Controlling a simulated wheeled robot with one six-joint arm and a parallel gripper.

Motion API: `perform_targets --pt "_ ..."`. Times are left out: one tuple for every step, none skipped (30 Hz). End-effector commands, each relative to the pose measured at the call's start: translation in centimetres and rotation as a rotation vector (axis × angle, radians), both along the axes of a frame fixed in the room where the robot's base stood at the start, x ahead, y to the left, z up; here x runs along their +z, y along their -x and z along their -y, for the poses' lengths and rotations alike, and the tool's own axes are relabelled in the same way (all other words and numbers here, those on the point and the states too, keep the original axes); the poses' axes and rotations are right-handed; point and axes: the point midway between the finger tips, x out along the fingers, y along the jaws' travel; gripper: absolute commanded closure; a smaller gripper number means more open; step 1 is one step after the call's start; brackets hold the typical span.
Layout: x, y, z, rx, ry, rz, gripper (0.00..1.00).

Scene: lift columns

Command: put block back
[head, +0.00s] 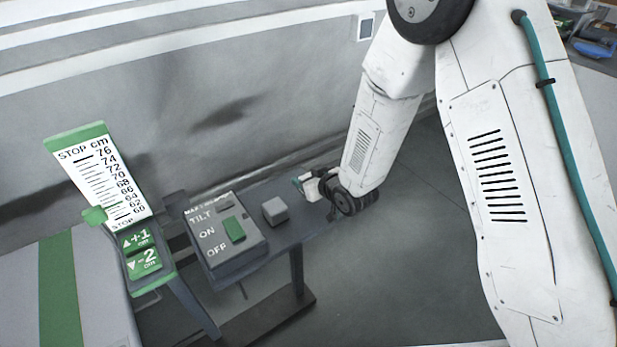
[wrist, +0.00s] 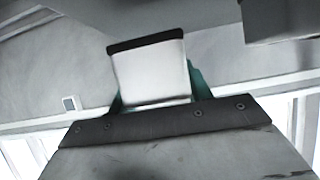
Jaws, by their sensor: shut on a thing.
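In the wrist view my gripper (wrist: 153,88) is shut on a pale block (wrist: 148,70) with a dark far edge. A teal finger shows on each side of it. In the head view this held block (head: 312,189) is small and partly hidden by the fingers; I cannot tell whether it touches the bench. A separate grey block (head: 275,210) sits on the bench to the left of my gripper, apart from it.
The dark bench (head: 262,190) carries a control box (head: 212,250) marked TILT, ON, OFF with a green switch (head: 234,229). Left of it stand a centimetre scale (head: 104,175) with a green pointer (head: 94,215) and +1 and -2 buttons (head: 140,250). A wall runs behind.

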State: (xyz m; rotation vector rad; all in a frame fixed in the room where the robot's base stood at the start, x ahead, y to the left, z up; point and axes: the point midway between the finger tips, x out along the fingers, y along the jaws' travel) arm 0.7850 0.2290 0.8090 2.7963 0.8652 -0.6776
Motion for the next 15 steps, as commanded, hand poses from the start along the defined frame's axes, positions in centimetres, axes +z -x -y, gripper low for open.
perform_targets --pt "-0.6 0.1 0.0 0.001 0.000 -0.001 1.00" --pt "-0.9 0.0 0.2 -0.001 0.000 -0.001 1.00" --pt "-1.2 -0.1 0.4 -0.005 -0.001 0.000 1.00" --pt "-1.5 -0.1 0.6 -0.007 -0.001 0.000 1.00" --pt "-1.7 -0.2 0.7 -0.009 -0.001 0.000 1.00" --pt "-2.0 -0.2 0.8 -0.010 0.000 0.000 1.00" --pt "-2.2 -0.2 0.8 -0.010 -0.001 0.001 1.00" --pt "-2.4 -0.2 0.9 -0.010 -0.001 0.001 1.00" --pt "-2.5 -0.2 0.8 -0.010 -0.001 0.001 1.00" --pt "-2.6 -0.2 0.8 -0.010 -0.002 0.002 1.00" --pt "-2.6 -0.2 0.8 -0.010 -0.002 0.002 1.00" --pt "-2.6 -0.2 0.8 -0.009 -0.002 0.003 1.00" --pt "-2.6 -0.2 0.7 -0.009 -0.002 0.003 1.00" --pt "-2.6 -0.2 0.7 -0.009 -0.002 0.003 1.00" --pt "-2.6 -0.2 0.7 -0.009 -0.002 0.003 1.00"
